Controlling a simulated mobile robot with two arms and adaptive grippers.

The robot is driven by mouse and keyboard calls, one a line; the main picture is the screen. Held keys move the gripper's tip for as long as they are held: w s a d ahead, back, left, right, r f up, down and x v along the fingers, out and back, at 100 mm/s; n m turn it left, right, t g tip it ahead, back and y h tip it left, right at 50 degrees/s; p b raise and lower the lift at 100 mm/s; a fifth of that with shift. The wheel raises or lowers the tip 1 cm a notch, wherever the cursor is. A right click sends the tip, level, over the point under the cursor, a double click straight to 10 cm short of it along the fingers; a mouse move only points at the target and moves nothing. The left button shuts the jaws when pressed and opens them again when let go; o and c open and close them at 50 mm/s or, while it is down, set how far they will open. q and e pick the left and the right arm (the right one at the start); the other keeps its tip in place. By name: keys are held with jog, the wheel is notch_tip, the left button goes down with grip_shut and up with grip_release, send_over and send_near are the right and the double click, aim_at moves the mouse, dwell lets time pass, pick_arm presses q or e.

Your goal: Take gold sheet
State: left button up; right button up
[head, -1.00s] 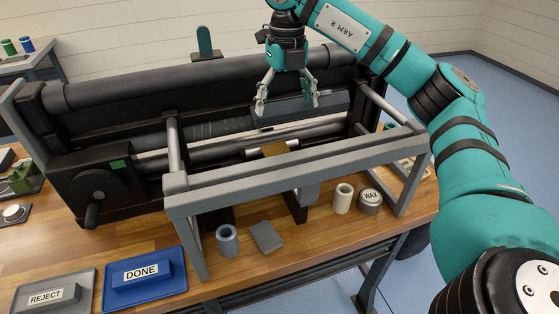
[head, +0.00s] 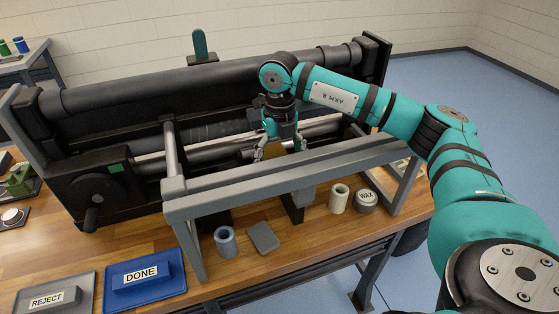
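The gold sheet (head: 274,152) is a small gold-brown piece in the press (head: 100,172), behind the grey front rail. My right gripper (head: 279,149) is lowered over it from above. Its two fingers are spread apart, one to the left and one to the right of the sheet. I cannot tell whether either finger touches it. The lower part of the sheet is hidden behind the rail. My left gripper is not in view.
The grey guard frame (head: 330,160) runs close in front of my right gripper. On the wooden table stand a blue-grey ring (head: 225,241), a grey block (head: 263,237), a cream roll (head: 339,198) and a wax tin (head: 366,201). Blue DONE (head: 172,262) and grey REJECT (head: 78,299) trays lie front left.

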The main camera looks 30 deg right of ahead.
jog(key=shift+f, duration=0.35)
dwell(0.4)
jog(key=c, duration=1.3)
jog(key=shift+r, duration=0.1)
jog(key=shift+c, duration=0.2)
